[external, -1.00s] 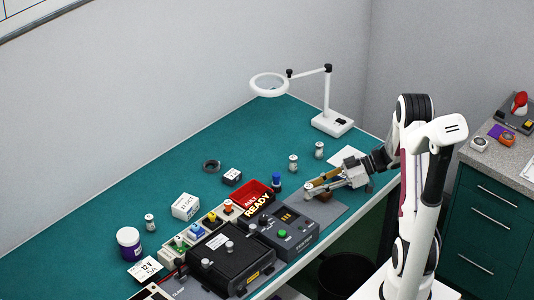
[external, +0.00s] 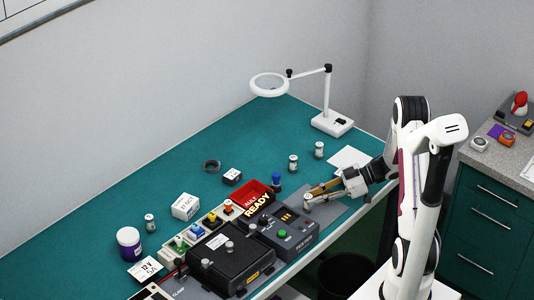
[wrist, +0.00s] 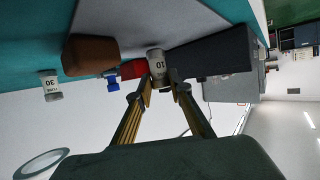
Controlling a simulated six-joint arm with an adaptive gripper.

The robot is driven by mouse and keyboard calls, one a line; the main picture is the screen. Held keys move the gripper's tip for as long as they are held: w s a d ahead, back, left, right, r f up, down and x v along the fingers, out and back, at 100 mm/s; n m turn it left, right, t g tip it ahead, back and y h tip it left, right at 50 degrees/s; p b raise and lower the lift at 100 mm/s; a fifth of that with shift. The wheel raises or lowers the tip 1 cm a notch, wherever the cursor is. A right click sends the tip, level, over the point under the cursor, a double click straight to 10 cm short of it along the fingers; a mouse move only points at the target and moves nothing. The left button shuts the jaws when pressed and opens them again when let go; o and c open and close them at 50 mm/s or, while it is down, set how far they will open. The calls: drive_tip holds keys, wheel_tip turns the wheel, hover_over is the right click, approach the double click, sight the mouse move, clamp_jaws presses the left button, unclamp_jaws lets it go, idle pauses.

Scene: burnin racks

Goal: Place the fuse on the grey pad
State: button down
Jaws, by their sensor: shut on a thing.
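The fuse, a small pale cylinder marked 10 (wrist: 156,62), is between my fingertips in the wrist view. My gripper (wrist: 160,82) is shut on it. In the external view the fuse (external: 308,199) is at the end of my gripper (external: 313,192), over or on the grey pad (external: 327,216). The pad also fills the top of the wrist view (wrist: 150,18). I cannot tell whether the fuse touches the pad.
A brown block (wrist: 92,55) is beside the fuse. The dark tester (external: 285,233) and red tray (external: 250,192) are close by. Other fuses (external: 293,163) stand on the teal bench, and a magnifier lamp (external: 332,123) is at the back.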

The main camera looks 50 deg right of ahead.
drive_tip(key=shift+f, duration=0.35)
drive_tip(key=shift+f, duration=0.15)
drive_tip(key=c, duration=1.8)
unclamp_jaws()
drive_tip(key=shift+r, duration=0.2)
drive_tip(key=v, duration=1.2)
drive_tip(key=shift+d, duration=0.1)
drive_tip(key=shift+w, duration=0.2)
